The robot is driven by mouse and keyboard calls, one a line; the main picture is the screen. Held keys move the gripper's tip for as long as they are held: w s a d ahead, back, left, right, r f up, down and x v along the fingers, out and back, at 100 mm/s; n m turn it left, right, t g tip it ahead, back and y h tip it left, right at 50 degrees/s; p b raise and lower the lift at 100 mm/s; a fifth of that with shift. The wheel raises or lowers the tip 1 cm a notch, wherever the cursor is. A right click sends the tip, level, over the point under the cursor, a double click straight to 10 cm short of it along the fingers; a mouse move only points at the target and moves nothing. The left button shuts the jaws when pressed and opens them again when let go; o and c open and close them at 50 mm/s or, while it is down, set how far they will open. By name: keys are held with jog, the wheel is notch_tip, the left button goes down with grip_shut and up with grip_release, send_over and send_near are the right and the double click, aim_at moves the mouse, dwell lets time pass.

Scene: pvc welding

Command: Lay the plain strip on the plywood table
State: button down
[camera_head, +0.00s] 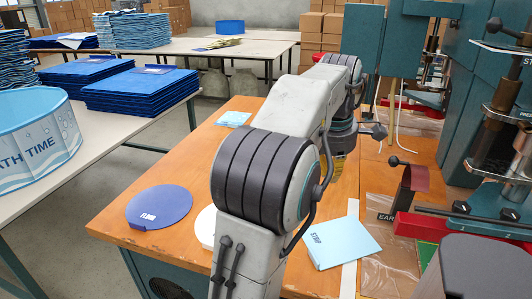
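A light blue sheet (342,243) printed "STRIP" lies on the orange-brown wooden table (185,165), right of my arm. A smaller light blue piece (233,118) lies near that table's far left edge; its marking is too small to read. I cannot tell which of them is the plain strip. My arm rises across the middle of the view and bends down over the table. Its wrist shows beyond the near joint, but my gripper's fingers are hidden behind the arm, so their state and any held thing cannot be seen.
A blue disc (159,206) marked with a label lies at the table's front left. A white round piece (206,226) is partly behind my arm. Teal machinery (488,150) and a clear bag (390,262) crowd the right. A pale table (125,150) at left holds blue stacks (150,90) and a "BATH TIME" tub (35,135).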

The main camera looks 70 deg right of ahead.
jog(key=s+a+f+m, duration=0.1)
jog(key=a+f+m, duration=0.15)
jog(key=a, duration=0.35)
jog(key=a+f+m, duration=0.1)
jog(key=a+f, duration=0.3)
jog(key=a, duration=0.1)
jog(key=a+b+x, duration=0.1)
jog(key=b+x, duration=0.4)
jog(key=x, duration=0.1)
jog(key=shift+a+f+h, duration=0.15)
jog(key=shift+f+h, duration=0.15)
jog(key=shift+f, duration=0.1)
jog(key=shift+r, duration=0.1)
